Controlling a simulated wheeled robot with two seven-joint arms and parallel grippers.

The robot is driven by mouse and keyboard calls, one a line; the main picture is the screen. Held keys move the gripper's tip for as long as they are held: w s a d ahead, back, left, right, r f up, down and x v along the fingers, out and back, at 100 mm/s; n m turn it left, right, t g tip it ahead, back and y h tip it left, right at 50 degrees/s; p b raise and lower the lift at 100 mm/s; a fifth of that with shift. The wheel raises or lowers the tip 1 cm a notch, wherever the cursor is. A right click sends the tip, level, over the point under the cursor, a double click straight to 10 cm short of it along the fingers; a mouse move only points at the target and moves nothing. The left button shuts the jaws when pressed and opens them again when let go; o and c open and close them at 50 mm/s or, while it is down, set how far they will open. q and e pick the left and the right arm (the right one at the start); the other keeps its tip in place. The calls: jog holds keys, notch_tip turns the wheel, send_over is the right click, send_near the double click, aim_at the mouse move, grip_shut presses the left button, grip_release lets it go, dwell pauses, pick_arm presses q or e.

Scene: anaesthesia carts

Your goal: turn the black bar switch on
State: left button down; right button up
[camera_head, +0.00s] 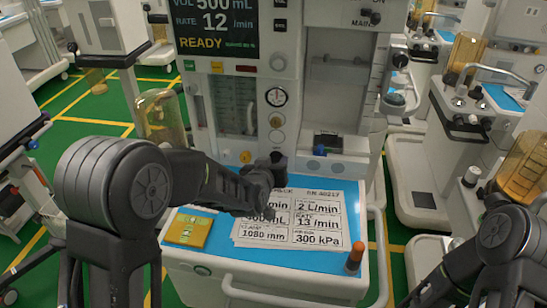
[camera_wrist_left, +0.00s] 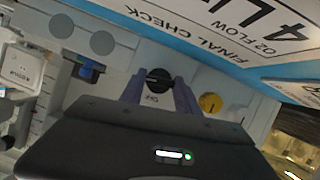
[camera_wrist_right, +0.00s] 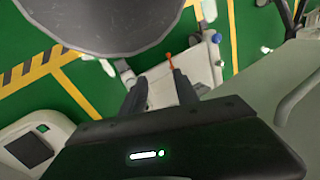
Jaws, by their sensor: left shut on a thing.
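The black bar switch (camera_wrist_left: 158,80) is a round black knob with a raised bar, on the pale front panel above the cart's worktop. In the left wrist view it sits between the fingertips of my left gripper (camera_wrist_left: 160,88), which is shut on it. In the head view my left gripper (camera_head: 274,166) reaches the lower panel and mostly hides the switch.
A yellow knob (camera_head: 245,157) and a blue knob (camera_head: 319,150) flank the switch. Another cart (camera_head: 455,130) stands at right.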

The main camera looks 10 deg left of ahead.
pick_arm(q)
jog(key=shift+m+y+p, duration=0.5)
jog(key=shift+m+p, duration=0.2)
jog(key=shift+p, duration=0.2)
jog(key=c, duration=0.9)
grip_release()
jog(key=shift+v, duration=3.9)
jog(key=shift+d, duration=0.1)
